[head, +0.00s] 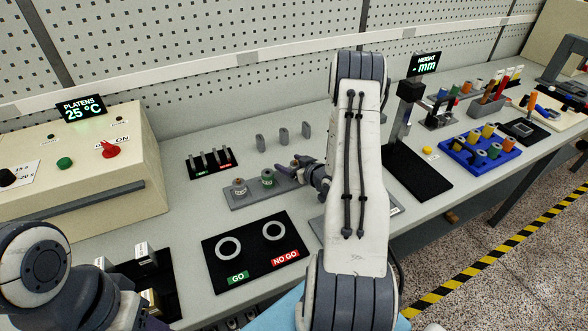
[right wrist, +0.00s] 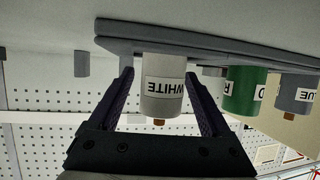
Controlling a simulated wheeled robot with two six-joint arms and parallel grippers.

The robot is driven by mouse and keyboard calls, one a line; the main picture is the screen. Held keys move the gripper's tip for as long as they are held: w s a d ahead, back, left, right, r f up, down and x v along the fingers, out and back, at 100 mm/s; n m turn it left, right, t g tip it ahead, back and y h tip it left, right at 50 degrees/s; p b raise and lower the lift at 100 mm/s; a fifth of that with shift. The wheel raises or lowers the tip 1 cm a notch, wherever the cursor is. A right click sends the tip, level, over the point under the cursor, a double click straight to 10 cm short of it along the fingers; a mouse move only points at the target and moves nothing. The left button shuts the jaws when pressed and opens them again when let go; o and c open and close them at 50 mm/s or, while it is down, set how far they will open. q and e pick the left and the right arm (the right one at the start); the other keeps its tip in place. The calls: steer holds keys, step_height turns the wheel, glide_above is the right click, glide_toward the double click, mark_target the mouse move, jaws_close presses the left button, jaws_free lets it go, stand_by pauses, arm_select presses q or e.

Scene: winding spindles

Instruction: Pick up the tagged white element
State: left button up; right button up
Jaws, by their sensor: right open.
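The element with a tag reading WHITE (right wrist: 163,98) is a pale grey-white cylinder in the right wrist view, which looks upside down. It stands on a grey rack, whose bare part shows in the head view (head: 236,205). My right gripper (right wrist: 159,76) is open, with one dark finger on each side of this element; I see gaps beside it.
A green element (head: 267,177) and a grey element (head: 238,187) with tags share the rack. Several grey posts (head: 283,135) stand behind. The GO / NO GO mat (head: 256,246) lies in front. A height gauge (head: 408,100) and a blue tray (head: 463,161) are to the right.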

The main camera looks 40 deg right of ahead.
jaws_close()
steer(key=shift+r, duration=0.1)
